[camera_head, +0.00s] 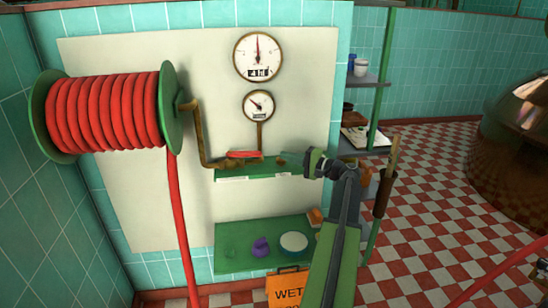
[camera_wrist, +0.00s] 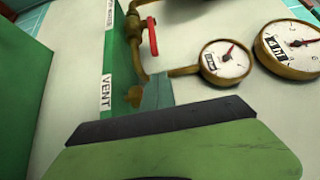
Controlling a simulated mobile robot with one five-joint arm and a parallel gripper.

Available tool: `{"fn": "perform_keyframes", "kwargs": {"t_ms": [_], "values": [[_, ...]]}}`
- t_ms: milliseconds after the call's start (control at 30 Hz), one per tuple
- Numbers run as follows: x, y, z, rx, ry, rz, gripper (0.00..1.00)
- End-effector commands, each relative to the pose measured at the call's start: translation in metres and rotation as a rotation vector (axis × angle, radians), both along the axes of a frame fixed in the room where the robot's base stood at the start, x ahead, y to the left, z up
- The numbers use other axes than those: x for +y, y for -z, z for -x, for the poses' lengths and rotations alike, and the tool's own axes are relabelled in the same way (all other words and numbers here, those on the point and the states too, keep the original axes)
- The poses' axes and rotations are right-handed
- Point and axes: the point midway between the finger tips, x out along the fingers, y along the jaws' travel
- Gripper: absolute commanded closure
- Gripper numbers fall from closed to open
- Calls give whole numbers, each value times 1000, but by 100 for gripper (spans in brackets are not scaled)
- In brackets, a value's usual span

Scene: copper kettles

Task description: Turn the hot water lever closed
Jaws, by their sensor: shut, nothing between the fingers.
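The red lever (camera_head: 243,154) sits on the brass pipe above a green ledge, below the small gauge. In the wrist view the red lever (camera_wrist: 152,36) lies roughly in line with its brass pipe (camera_wrist: 134,30). A label beside it is too blurred to read surely; a second label reads VENT (camera_wrist: 105,92). My gripper (camera_head: 309,161) is shut and empty, to the right of the lever near the ledge's right end. It is apart from the lever.
A large gauge (camera_head: 258,57) and a small gauge (camera_head: 258,105) hang above the ledge (camera_head: 250,171). A red hose reel (camera_head: 108,110) is at left. A lower green shelf (camera_head: 235,238) holds small items. A side rack (camera_head: 365,80) stands right of my gripper.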

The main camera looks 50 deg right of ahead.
Motion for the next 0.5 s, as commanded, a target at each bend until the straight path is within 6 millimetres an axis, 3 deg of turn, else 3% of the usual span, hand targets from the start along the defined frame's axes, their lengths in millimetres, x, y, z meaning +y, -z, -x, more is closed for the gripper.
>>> {"fn": "perform_keyframes", "kwargs": {"t_ms": [300, 500], "values": [[12, 0, -62, 2, -5, 1, 100], [17, 0, -85, 2, -4, 1, 100]]}}
